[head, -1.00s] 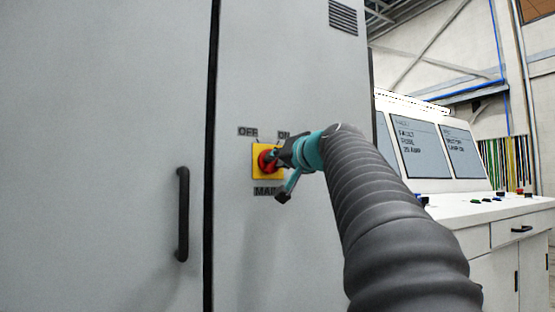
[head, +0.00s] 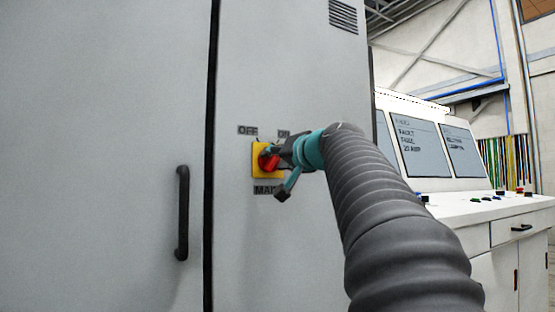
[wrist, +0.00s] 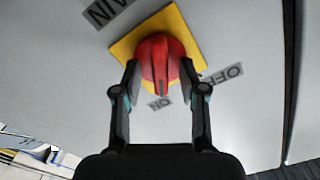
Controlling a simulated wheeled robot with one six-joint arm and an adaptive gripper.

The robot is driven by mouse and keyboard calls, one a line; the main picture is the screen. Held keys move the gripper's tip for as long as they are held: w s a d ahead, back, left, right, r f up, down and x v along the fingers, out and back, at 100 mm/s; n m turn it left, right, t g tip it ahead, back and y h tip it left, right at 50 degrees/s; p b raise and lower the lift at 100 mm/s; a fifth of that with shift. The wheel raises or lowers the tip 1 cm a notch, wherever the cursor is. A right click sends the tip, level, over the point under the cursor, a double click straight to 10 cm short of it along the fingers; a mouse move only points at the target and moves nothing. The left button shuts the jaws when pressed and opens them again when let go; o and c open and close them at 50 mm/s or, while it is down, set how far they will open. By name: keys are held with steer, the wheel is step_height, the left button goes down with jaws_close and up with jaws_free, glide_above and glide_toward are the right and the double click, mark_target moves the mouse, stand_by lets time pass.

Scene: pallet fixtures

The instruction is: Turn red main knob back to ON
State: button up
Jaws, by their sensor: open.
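The red main knob (head: 266,162) sits on a yellow square plate (head: 257,171) on the grey cabinet front. In the wrist view, turned over, the red knob (wrist: 160,58) has a dark mark at its lower end, which points toward the ON label (wrist: 159,103). The OFF label (wrist: 222,74) is to the right there. My gripper (wrist: 159,70) is open, with one finger on each side of the knob. Its fingertips are close to the knob's sides, and I cannot tell whether they touch. In the head view my gripper (head: 276,152) partly covers the knob and the plate.
A cabinet door with a black handle (head: 183,213) is left of the dark seam. A vent (head: 343,16) is high on the cabinet. A white console (head: 485,208) with screens and buttons stands at the right.

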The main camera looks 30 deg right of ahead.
steer(key=s, duration=1.2)
steer(key=shift+d, duration=0.2)
steer(key=shift+f, duration=0.1)
